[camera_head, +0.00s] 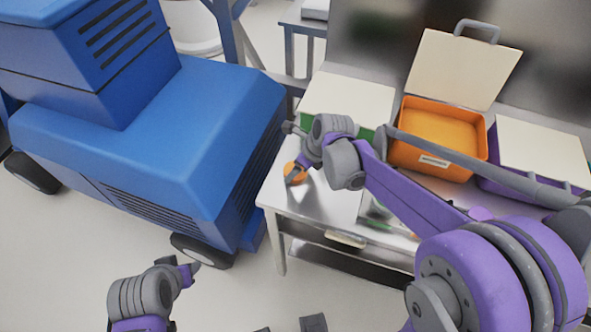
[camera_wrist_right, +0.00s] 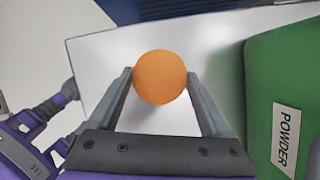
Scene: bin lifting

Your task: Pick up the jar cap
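The jar cap is a round orange disc (camera_wrist_right: 160,77). In the head view the orange cap (camera_head: 294,172) shows at the left end of the metal table, partly hidden by my right gripper (camera_head: 295,169). My right gripper is open around the cap; whether either finger touches it I cannot tell. My left gripper (camera_head: 190,271) is at the lower left over the floor, away from the table; its fingers are small and unclear.
A green bin labelled POWDER (camera_wrist_right: 262,110) stands close on the right in the wrist view. An orange bin (camera_head: 398,155) and a purple bin (camera_head: 492,187) stand farther right on the table (camera_head: 325,205). A large blue machine (camera_head: 190,130) stands left of the table.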

